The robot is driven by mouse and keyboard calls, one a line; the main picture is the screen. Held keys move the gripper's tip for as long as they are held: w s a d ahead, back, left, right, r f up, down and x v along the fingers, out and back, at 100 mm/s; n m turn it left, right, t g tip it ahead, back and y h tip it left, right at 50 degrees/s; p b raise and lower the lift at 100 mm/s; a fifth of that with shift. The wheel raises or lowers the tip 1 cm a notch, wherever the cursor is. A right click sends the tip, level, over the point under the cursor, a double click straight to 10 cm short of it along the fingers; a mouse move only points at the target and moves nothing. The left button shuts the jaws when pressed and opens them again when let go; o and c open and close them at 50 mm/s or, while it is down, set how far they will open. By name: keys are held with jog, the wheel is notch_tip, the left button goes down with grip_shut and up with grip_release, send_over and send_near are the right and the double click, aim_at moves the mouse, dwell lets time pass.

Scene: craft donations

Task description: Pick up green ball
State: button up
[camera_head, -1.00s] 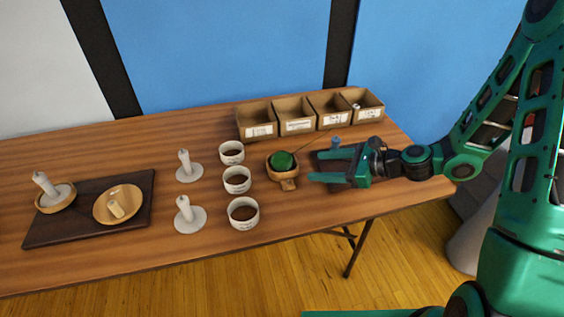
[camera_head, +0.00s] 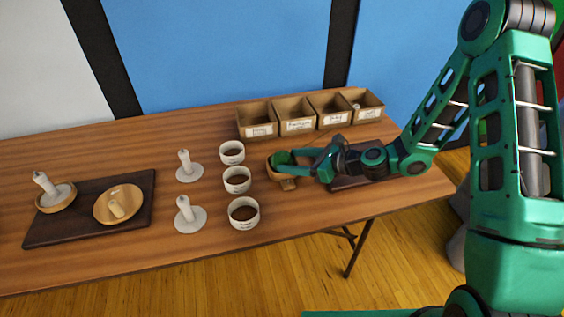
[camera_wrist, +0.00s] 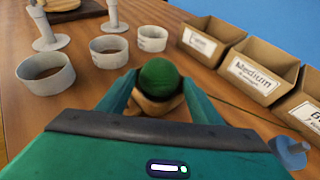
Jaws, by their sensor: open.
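The green ball (camera_head: 282,158) sits in a small wooden bowl (camera_head: 288,183) with a short handle, right of the white cups. In the wrist view the ball (camera_wrist: 159,75) lies between the two fingers of my gripper (camera_wrist: 155,88), with part of the bowl (camera_wrist: 155,104) showing below it. My gripper (camera_head: 293,165) is open, with its fingers reaching in from the right to either side of the ball. I cannot tell whether a finger touches the ball.
Several labelled cardboard bins (camera_head: 297,127) stand behind. A dark board (camera_head: 350,181) lies under my arm. White candle holders (camera_head: 190,219) and another dark board (camera_head: 88,232) with dishes are farther left.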

jog(key=shift+x, duration=0.9)
jog(key=c, duration=0.6)
jog(key=shift+c, duration=0.2)
jog(key=shift+d+r, duration=0.1)
jog(key=shift+r, duration=0.05)
